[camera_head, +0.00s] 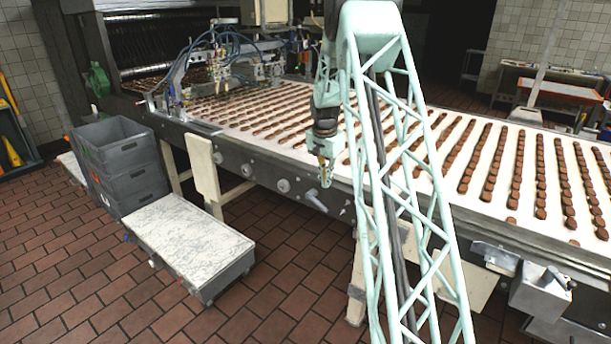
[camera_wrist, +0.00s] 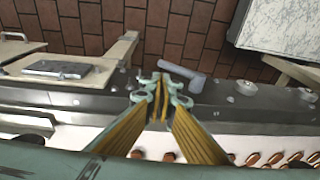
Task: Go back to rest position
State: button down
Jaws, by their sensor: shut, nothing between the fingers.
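My gripper (camera_head: 327,174) hangs from my arm at the near edge of the conveyor (camera_head: 290,150), pointing down. It is shut and empty. In the wrist view the yellow-padded fingers of my gripper (camera_wrist: 163,85) come together over the conveyor's grey side rail (camera_wrist: 105,103). My pale green lattice arm hides part of the conveyor behind it in the head view.
Rows of brown biscuits (camera_head: 541,185) lie on the white belt. Grey stacked crates (camera_head: 125,150) and a low box with a marbled white top (camera_head: 185,232) stand on the brick floor at left. A machine with blue hoses (camera_head: 225,65) spans the belt's far end. The floor in front is clear.

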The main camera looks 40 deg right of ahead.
jog(key=shift+a+r, duration=0.1)
jog(key=shift+r, duration=0.05)
jog(key=s+a+r+n, duration=0.2)
jog(key=s+a+r, duration=0.1)
jog(key=a+r, duration=0.55)
jog(key=s+a+r+n, duration=0.2)
jog(key=a+r, duration=0.6)
jog(key=r, duration=0.1)
jog(key=s+a+r+n+t, duration=0.1)
jog(key=s+a+r+n, duration=0.1)
jog(key=s+a+r, duration=0.5)
jog(key=s+a+r+n, duration=0.1)
jog(key=s+a+r, duration=0.4)
jog(key=a, duration=0.4)
jog(key=s+a+r+n+y, duration=0.1)
jog(key=s+a+r+n, duration=0.1)
jog(key=s+a, duration=0.5)
jog(key=s+a+r+n, duration=0.2)
jog(key=s+a+r, duration=0.15)
jog(key=s, duration=0.55)
jog(key=s+a+f+n, duration=0.1)
jog(key=s+a, duration=0.3)
jog(key=s, duration=0.5)
jog(key=s+a+f+n+t+y, duration=0.1)
jog(key=s+a+f+n, duration=0.1)
jog(key=s, duration=0.8)
jog(key=shift+a+f+n+t+b, duration=0.3)
jog(key=shift+a+n+b, duration=0.15)
jog(key=shift+a, duration=0.7)
jog(key=shift+d, duration=0.2)
